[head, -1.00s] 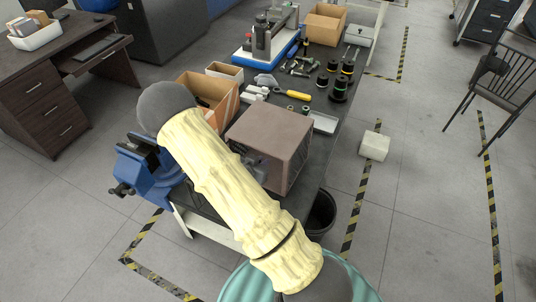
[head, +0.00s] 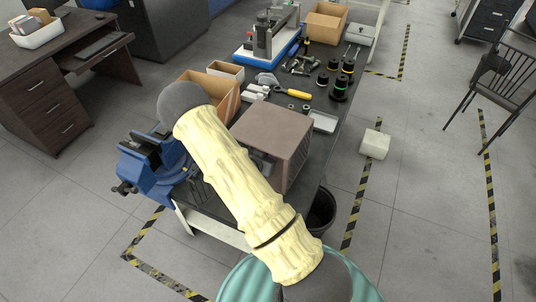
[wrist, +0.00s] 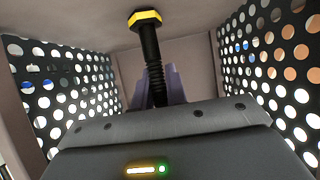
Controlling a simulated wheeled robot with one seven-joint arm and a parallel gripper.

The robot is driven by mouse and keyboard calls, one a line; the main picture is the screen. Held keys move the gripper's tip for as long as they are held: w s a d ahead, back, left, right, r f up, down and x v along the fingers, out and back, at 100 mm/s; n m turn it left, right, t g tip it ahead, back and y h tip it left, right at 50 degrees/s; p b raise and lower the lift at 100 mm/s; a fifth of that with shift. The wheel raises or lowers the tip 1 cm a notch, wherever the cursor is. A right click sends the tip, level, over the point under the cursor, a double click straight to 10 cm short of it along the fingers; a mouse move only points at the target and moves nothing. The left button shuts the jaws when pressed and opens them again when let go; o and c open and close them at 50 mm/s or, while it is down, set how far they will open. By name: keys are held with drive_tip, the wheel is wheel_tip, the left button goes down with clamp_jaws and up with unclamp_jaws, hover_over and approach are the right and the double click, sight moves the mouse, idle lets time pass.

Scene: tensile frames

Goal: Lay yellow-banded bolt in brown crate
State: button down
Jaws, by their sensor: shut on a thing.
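The yellow-banded bolt (wrist: 149,45) has a dark threaded shank and a yellow band at its head end. It points away from my gripper (wrist: 157,85), which is shut on its lower shank. The brown crate (head: 272,128) stands on the bench with a closed top and a perforated right side. In the wrist view, brown panels and perforated walls (wrist: 62,85) surround the bolt, so the bolt and fingers appear to be within the crate. The gap between bolt and crate surface cannot be told. In the head view my arm hides much of the crate's front and the bolt.
A blue vise (head: 150,170) is left of my arm. Behind the crate are an open cardboard box (head: 228,98), a yellow-handled screwdriver (head: 296,94), black spools (head: 339,88) and a shallow tray (head: 324,122). A dark bin (head: 322,212) stands on the floor at right.

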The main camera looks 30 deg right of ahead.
drive_tip(key=shift+f, duration=0.15)
drive_tip(key=c, duration=1.4)
unclamp_jaws()
drive_tip(key=shift+r, duration=0.3)
drive_tip(key=b+v, duration=0.1)
drive_tip(key=v, duration=1.1)
drive_tip(key=shift+a+f, duration=0.1)
drive_tip(key=shift+f, duration=0.05)
